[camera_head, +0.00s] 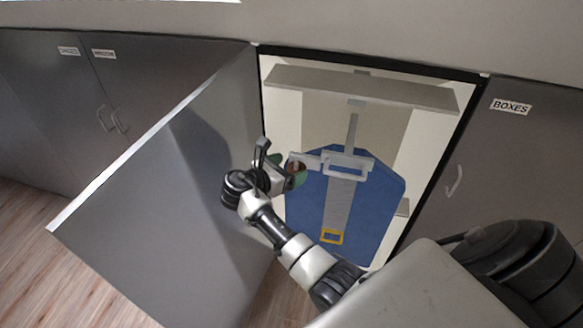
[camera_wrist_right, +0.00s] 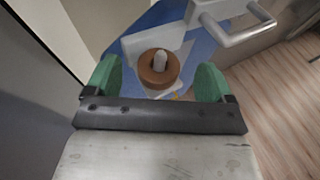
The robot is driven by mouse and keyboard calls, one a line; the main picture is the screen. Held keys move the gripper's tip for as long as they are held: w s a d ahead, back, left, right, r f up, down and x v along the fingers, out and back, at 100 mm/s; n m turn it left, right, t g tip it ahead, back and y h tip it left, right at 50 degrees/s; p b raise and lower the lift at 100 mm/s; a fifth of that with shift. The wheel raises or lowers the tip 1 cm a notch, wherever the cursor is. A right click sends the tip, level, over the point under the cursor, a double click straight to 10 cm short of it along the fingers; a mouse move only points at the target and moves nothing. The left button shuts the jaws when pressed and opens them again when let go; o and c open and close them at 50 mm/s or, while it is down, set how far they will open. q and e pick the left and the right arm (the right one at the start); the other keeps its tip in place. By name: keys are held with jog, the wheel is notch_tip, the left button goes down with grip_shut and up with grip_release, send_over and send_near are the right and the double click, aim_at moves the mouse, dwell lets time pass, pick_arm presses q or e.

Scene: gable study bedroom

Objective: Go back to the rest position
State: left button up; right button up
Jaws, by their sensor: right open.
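My right gripper (camera_head: 288,168) is in front of the open cupboard, near the inner side of the swung-out door. Its green fingertips are apart, and they also show on either side in the right wrist view (camera_wrist_right: 157,80). Between and beyond them is a round brown knob-like piece (camera_wrist_right: 152,70) with a pale pin in its middle. I cannot tell whether the fingers touch it. My left gripper is not in view.
The grey cupboard door (camera_head: 160,180) stands open to the left of my arm. Inside hangs a blue board (camera_head: 380,195) with a pale bracket (camera_head: 350,165), below a shelf (camera_head: 400,90). A closed door labelled BOXES (camera_head: 500,150) is on the right. Wooden floor (camera_head: 60,260) shows at lower left.

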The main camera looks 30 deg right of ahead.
jog(key=b+v, duration=0.2)
jog(key=v, duration=0.6)
jog(key=s+a+f+m+y+b, duration=0.1)
jog(key=s+f+y, duration=0.2)
jog(key=f, duration=0.9)
jog(key=s+a+f+t+y+b, duration=0.15)
jog(key=s+f, duration=0.25)
jog(key=f, duration=0.8)
jog(key=s+f+m+g+y+b, duration=0.1)
jog(key=s+f+y+b, duration=0.2)
jog(key=f, duration=0.9)
jog(key=s+f+m+g+y+b, duration=0.2)
jog(key=s+f+m+y, duration=0.4)
jog(key=s+f, duration=1.2)
jog(key=s+d+f+m+b, duration=0.1)
jog(key=s+f+m, duration=0.3)
jog(key=s+m, duration=0.5)
jog(key=s+y, duration=0.1)
jog(key=s, duration=0.7)
jog(key=shift+f+m, duration=0.2)
jog(key=shift+m, duration=0.2)
